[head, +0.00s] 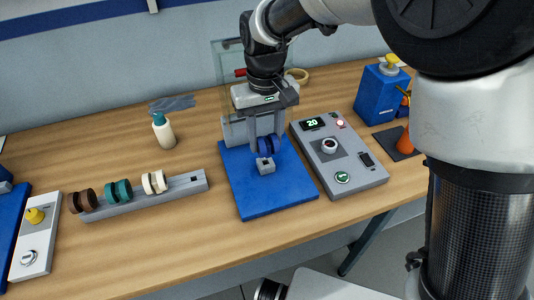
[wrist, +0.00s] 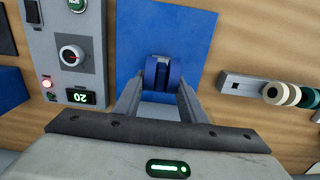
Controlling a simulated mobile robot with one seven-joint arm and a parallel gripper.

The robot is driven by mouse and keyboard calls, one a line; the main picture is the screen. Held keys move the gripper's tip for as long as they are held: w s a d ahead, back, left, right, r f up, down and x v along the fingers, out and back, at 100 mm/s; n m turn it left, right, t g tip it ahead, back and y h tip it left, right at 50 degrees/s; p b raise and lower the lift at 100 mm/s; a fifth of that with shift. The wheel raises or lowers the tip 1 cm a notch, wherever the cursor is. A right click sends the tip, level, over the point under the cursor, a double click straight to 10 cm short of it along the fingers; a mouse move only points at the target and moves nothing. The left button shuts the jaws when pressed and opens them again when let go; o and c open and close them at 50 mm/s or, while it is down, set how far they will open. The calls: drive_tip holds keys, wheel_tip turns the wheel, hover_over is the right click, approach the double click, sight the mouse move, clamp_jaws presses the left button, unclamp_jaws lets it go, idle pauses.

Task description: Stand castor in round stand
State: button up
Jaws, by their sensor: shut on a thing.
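A blue castor (head: 267,145) with dark wheels is held between the fingers of my gripper (head: 266,138), over the blue plate (head: 255,200). The castor (wrist: 158,74) also shows between the fingertips of my gripper (wrist: 160,84) in the wrist view. A small grey block (head: 265,166) with a dark opening in its top stands on the plate, just below and in front of the castor in the head view. I cannot tell whether castor and block touch. No clearly round stand shows; the castor hides part of the area behind it.
A grey rail (head: 190,187) to the left carries brown, teal and white castors, with an empty socket at its right end. A grey control box (head: 338,158) reading 20 stands close right of the plate. A clear panel is behind my gripper. A bottle (head: 163,131) stands back left.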

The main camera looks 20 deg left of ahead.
drive_tip(key=shift+r, duration=0.1)
drive_tip(key=shift+r+p, duration=1.65)
drive_tip(key=shift+r, duration=0.3)
